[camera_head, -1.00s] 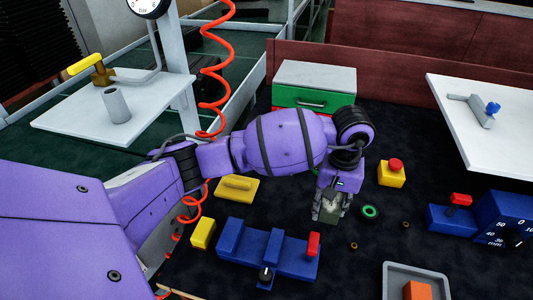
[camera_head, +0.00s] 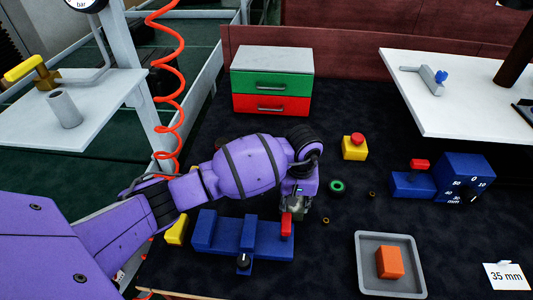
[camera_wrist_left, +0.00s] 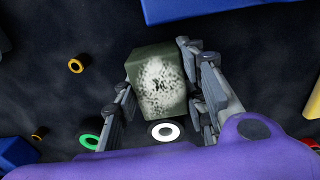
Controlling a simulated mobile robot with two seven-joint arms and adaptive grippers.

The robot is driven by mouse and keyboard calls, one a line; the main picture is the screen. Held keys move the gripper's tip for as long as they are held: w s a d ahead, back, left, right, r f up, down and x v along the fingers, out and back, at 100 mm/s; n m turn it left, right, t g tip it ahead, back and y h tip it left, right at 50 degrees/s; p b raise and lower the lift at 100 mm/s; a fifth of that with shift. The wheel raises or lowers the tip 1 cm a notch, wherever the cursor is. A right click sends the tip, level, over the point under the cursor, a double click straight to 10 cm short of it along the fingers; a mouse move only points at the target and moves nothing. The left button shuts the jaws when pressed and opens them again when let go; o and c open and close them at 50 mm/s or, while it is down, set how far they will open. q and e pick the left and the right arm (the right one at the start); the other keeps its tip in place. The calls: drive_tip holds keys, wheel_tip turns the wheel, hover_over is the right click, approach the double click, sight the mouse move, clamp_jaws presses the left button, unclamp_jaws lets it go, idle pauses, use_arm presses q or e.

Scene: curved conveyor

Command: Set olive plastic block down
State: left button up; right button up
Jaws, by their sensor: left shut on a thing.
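The olive block (camera_wrist_left: 156,82) shows in the left wrist view as a dark olive-green box with a speckled white patch on its face. My left gripper (camera_wrist_left: 158,95) is shut on it, with one finger on each side. In the head view my left gripper (camera_head: 298,203) points down close to the dark mat, and the olive block (camera_head: 299,211) is mostly hidden by the gripper and the red handle of the blue fixture. I cannot tell whether the block touches the mat. My right gripper is not in view.
A blue fixture (camera_head: 226,236) with a red handle lies just left of the gripper. A green ring (camera_head: 337,186) and small brass rings (camera_head: 326,220) lie to its right. A grey tray (camera_head: 364,266) holds an orange block (camera_head: 389,262). A yellow box with red button (camera_head: 354,149) stands behind.

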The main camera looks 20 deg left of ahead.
use_arm(q)
drive_tip(key=shift+w+r, duration=0.1)
drive_tip(key=shift+w, duration=0.05)
drive_tip(key=o, duration=1.2)
